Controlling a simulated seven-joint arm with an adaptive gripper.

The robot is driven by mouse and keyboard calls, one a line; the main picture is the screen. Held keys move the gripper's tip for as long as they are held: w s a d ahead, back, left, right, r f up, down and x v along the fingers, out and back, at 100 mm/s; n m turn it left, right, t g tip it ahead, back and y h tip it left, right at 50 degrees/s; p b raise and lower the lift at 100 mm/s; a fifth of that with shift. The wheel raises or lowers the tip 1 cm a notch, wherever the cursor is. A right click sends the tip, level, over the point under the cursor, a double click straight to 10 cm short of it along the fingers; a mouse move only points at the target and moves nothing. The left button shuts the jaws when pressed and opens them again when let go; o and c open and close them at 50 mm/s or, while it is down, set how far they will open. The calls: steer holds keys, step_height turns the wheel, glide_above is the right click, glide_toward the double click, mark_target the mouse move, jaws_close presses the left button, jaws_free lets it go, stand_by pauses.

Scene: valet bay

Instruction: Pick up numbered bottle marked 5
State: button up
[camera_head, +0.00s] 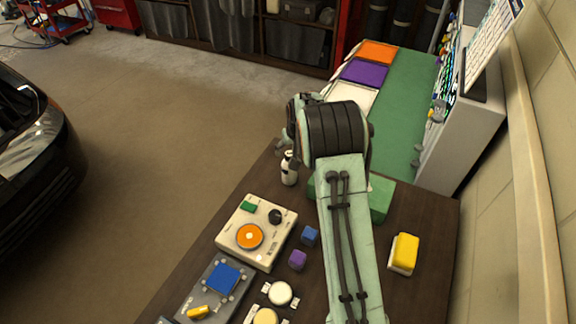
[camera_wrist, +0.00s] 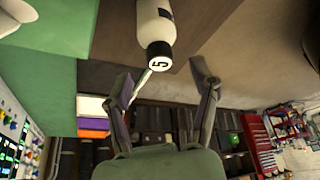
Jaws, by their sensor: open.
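In the wrist view my gripper (camera_wrist: 160,77) is open, with one finger on each side of the line to the cap. Nothing is held between the fingers, and the cap appears just beyond the fingertips. In the head view my arm hides most of the gripper.
A cream panel with an orange dial (camera_head: 270,218), a blue cube (camera_head: 310,235), a purple cube (camera_head: 297,260) and a yellow block (camera_head: 404,252) lie on the table. A green block (camera_head: 381,199) is partly behind my arm. Coloured trays (camera_head: 365,72) stand on the green bench (camera_head: 408,105).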

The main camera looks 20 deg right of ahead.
mark_target(290, 154)
steer(key=shift+x, duration=1.75)
jaws_close()
